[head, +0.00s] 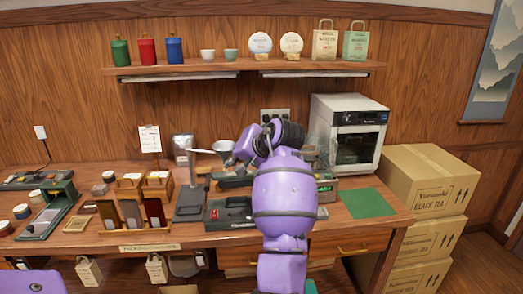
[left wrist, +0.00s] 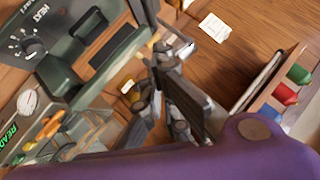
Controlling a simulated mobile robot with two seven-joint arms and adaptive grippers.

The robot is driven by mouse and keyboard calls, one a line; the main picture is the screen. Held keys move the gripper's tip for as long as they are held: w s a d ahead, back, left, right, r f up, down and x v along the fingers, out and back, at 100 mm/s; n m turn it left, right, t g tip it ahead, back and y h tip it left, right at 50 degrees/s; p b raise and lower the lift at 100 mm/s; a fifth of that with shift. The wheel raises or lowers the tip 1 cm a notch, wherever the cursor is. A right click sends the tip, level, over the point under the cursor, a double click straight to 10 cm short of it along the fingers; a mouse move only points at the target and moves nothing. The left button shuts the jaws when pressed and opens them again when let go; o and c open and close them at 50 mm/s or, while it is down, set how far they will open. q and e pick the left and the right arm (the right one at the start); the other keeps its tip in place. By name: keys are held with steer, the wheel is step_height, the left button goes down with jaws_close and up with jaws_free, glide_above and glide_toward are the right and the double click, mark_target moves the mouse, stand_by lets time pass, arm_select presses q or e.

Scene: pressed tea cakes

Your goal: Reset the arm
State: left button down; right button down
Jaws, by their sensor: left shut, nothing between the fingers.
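My left arm, purple, rises through the middle of the head view with its dark wrist above the workbench (head: 100,241). My left gripper (head: 240,158) points left beside a metal funnel (head: 224,147) and is partly hard to make out against it. In the left wrist view the dark fingers of the left gripper (left wrist: 160,62) are together with nothing between them. My right gripper does not show.
The arm partly hides equipment behind it. A white oven-like machine (head: 346,136) stands at the back right, beside stacked tea cartons (head: 428,180). A green mat (head: 367,203) lies on the right of the bench. A shelf (head: 245,67) holds tins, cups and bags above.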

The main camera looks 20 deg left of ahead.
arm_select(q)
steer(key=w+d+r+m+t+h, duration=0.2)
steer(key=w+d+r+t, duration=0.1)
steer(key=w+d+t, duration=0.4)
steer(key=s+d+f+m+t+h, duration=0.1)
steer(key=s+d+f+t+h, duration=0.2)
steer(key=f, duration=0.7)
steer(key=s+d+f+m+h, duration=0.1)
steer(key=s+d+f+h, duration=0.3)
steer(key=f, duration=0.5)
steer(key=s+d+f+g+h, duration=0.1)
steer(key=s+d+f, duration=0.1)
steer(key=s+f, duration=0.7)
steer(key=s+d+f+g, duration=0.1)
steer(key=s+d+f, duration=0.1)
steer(key=s+f, duration=0.7)
steer(key=s+f+g, duration=0.2)
steer(key=s+f, duration=0.3)
steer(key=s, duration=0.8)
steer(key=s+f+g, duration=0.2)
steer(key=s+f, duration=0.4)
steer(key=s, duration=0.7)
steer(key=shift+a+f+n+g+h, duration=0.2)
steer(key=shift+a+n+g+h, duration=0.05)
steer(key=shift+n+g+h, duration=0.05)
